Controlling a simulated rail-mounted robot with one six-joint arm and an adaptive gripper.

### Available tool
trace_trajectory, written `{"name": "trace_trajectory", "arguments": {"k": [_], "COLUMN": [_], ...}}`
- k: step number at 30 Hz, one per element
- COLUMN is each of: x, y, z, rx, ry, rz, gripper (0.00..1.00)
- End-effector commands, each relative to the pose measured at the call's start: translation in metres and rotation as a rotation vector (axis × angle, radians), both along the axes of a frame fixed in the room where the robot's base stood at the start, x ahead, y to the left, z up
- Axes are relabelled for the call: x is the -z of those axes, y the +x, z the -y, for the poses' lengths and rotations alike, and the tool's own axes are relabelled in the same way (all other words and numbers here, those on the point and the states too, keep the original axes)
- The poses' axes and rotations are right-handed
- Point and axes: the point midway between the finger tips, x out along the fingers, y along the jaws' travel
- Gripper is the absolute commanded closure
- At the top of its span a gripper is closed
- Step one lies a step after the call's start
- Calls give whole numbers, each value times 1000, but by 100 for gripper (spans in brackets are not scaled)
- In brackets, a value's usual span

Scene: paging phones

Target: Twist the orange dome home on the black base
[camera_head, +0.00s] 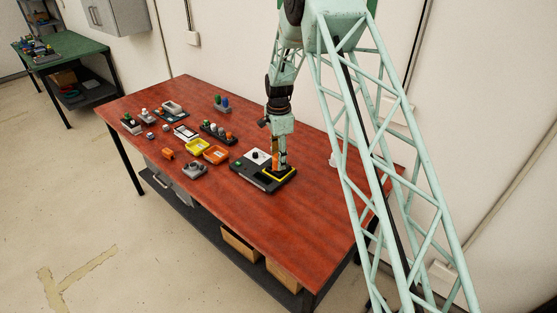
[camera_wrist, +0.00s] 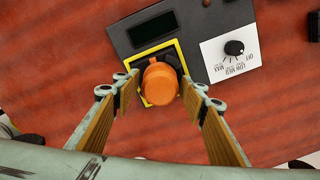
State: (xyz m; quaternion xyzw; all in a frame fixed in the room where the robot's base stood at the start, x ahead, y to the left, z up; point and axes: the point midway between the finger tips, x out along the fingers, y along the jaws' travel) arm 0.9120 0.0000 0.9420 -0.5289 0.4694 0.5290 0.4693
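The orange dome (camera_wrist: 160,84) is between the two fingers of my gripper (camera_wrist: 160,86) in the wrist view. The fingertips lie close against its left and right sides, and my gripper looks shut on it. The dome is over a yellow square frame (camera_wrist: 114,50) on a dark device; whether it rests there or is held slightly above cannot be told. Part of the black base (camera_wrist: 176,60) shows beyond the dome; the rest is hidden under it. In the head view my gripper (camera_head: 281,168) points down at the yellow frame (camera_head: 291,175) on the table.
The dark device has a white panel with a black knob (camera_wrist: 234,48) and a dark display (camera_wrist: 152,30). Yellow (camera_head: 196,146) and orange (camera_head: 216,154) trays and several small parts lie left of it on the red table (camera_head: 240,219). The table's front is clear.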

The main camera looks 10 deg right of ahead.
Motion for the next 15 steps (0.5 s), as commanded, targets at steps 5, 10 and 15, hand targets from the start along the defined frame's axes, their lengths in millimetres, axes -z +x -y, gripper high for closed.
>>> {"name": "trace_trajectory", "arguments": {"k": [5,10,15], "x": [0,0,0], "y": [0,0,0], "z": [0,0,0], "rx": [-1,0,0], "ry": [0,0,0], "rz": [0,0,0], "gripper": [61,70,76]}}
